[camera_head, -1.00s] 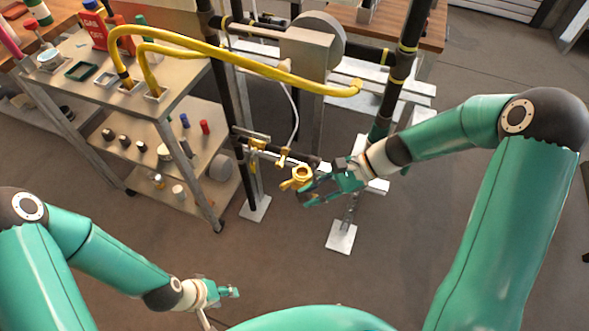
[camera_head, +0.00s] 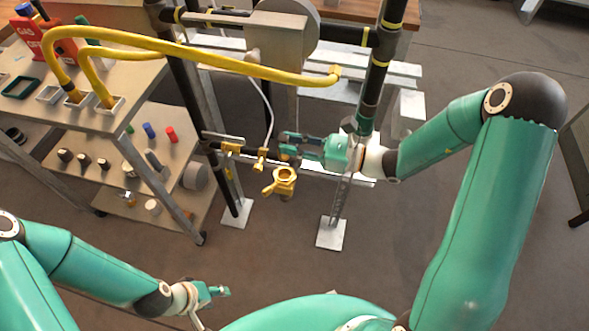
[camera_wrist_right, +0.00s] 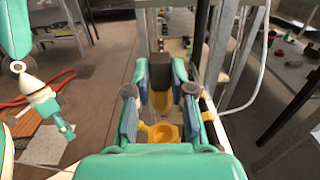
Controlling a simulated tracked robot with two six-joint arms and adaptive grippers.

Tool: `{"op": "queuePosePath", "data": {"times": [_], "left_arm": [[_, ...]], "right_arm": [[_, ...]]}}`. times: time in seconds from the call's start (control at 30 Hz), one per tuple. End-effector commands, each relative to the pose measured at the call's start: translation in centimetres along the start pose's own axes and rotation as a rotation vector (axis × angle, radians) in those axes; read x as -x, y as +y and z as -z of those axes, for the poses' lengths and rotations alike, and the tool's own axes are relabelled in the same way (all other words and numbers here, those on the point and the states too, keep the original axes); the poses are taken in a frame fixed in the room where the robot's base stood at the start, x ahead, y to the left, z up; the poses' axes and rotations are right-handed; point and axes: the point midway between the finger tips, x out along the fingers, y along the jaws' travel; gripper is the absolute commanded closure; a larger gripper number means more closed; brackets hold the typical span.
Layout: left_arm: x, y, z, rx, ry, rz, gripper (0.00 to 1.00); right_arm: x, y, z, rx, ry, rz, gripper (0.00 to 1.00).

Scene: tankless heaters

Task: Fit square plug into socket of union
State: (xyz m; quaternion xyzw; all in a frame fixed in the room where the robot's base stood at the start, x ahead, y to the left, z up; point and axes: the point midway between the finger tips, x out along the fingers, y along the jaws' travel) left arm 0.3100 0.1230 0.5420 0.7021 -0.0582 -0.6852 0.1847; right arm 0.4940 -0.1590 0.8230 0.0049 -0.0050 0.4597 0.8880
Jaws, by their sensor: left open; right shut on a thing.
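The yellow brass union (camera_head: 284,177) with its round open socket facing up sits below the pipe at the middle of the head view; its ring also shows in the right wrist view (camera_wrist_right: 160,133). My right gripper (camera_head: 288,147) is just above and behind the union in the head view. It is shut on a dark block, the square plug (camera_wrist_right: 160,70), which shows between the fingers in the right wrist view. The plug looks apart from the socket; its lower end is hard to make out. My left gripper (camera_head: 222,291) is open and empty over the floor at lower left.
A small brass valve (camera_head: 262,160) is left of the union, on the pipe frame. Dark upright pipes (camera_head: 371,90) flank the work area. Yellow hoses (camera_head: 200,56) run from the cart (camera_head: 130,70) across the top. Open floor lies below the union.

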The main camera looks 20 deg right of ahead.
Motion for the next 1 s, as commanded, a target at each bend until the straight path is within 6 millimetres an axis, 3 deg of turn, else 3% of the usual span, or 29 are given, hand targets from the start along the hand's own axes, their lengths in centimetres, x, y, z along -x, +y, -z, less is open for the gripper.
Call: {"op": "queuePosePath", "data": {"times": [0.1, 0.23, 0.47, 0.7, 0.93, 0.97, 1.0], "left_arm": [[-0.5, -0.2, 0.0, 0.0, 0.0, 0.0, 0.53], [-0.7, -0.2, 0.0, 0.0, 0.0, 0.0, 0.53], [-0.8, -0.3, 0.0, 0.0, 0.0, 0.0, 0.53], [-1.2, -0.4, 0.0, 0.0, 0.0, 0.0, 0.53], [-1.2, -0.4, 0.0, 0.0, 0.0, 0.0, 0.53], [-1.2, -0.4, 0.0, 0.0, 0.0, 0.0, 0.53], [-1.2, -0.4, 0.0, 0.0, 0.0, 0.0, 0.53]], "right_arm": [[-0.1, 0.0, 3.2, -0.005, -0.001, -0.002, 1.0], [-0.1, 0.0, 5.3, -0.002, -0.001, -0.004, 1.0], [-0.1, 0.0, 6.8, 0.0, 0.0, -0.004, 1.0], [0.0, 0.0, 9.8, -0.001, 0.0, -0.005, 1.0], [0.0, 0.0, 10.0, 0.002, 0.001, -0.005, 1.0], [0.0, 0.1, 10.1, 0.001, 0.002, -0.005, 0.73], [0.0, 0.1, 10.1, 0.001, 0.002, -0.005, 0.66]]}}
